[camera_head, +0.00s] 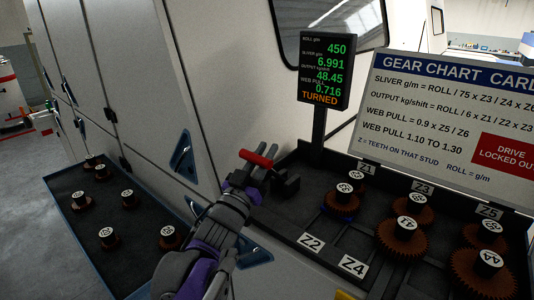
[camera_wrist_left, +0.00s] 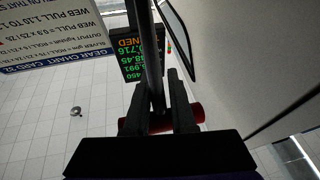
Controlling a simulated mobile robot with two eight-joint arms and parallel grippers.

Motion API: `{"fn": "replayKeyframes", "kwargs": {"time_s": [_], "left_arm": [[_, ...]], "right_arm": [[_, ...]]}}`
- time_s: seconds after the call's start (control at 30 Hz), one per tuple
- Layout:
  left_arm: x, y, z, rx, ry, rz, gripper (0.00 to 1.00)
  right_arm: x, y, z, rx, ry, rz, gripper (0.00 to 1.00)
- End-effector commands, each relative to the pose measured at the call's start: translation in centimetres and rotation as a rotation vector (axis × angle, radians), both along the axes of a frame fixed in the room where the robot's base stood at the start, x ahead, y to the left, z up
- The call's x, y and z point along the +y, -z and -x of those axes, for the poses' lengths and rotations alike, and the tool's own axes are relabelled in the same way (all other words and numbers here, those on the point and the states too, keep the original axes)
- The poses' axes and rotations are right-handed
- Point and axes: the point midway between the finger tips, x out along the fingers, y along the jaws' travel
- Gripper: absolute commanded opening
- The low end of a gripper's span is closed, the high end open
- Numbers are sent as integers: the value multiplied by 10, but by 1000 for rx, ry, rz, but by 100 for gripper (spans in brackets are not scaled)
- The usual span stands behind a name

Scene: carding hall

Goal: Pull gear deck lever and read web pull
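The gear deck lever shows as a red crossbar (camera_head: 258,158) beside the gear deck in the head view. My left gripper (camera_head: 264,172) is at it. In the left wrist view the red crossbar (camera_wrist_left: 196,115) runs across behind my two fingers (camera_wrist_left: 158,95), and a dark rod stands between them. I cannot tell whether the fingers press on it. The readout (camera_head: 327,72) shows roll 450, sliver 6.991, output 48.45, web pull 0.716 and "TURNED" in orange. It also shows upside down in the wrist view (camera_wrist_left: 143,58). My right gripper is not in view.
The gear deck (camera_head: 345,245) holds several brown gears on studs labelled Z1 to Z5. A tray (camera_head: 78,225) at left holds several more gears. The gear chart card (camera_head: 455,115) gives web pull 1.10 to 1.30 and a red "DRIVE LOCKED OUT" sign. A pale machine panel stands behind.

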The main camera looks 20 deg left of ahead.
Motion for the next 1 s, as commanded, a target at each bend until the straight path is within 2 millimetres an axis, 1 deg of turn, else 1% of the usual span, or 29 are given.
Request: {"fn": "replayKeyframes", "kwargs": {"time_s": [0.03, 0.27, 0.37, 0.6, 0.73, 0.83, 1.0], "left_arm": [[2, -4, 1, -9, -2, 4, 47], [3, -3, 5, -9, -2, 4, 47], [4, 3, 16, -8, -2, 5, 47], [9, 24, 59, -3, -3, 3, 47], [11, 33, 79, -1, -3, 2, 47], [12, 38, 88, 0, -1, 2, 47], [12, 42, 94, 3, 0, 1, 47]], "right_arm": [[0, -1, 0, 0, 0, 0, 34], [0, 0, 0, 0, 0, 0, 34], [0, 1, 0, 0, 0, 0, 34], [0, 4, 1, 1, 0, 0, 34], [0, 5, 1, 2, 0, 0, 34], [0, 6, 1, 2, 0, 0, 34], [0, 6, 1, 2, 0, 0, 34]]}}
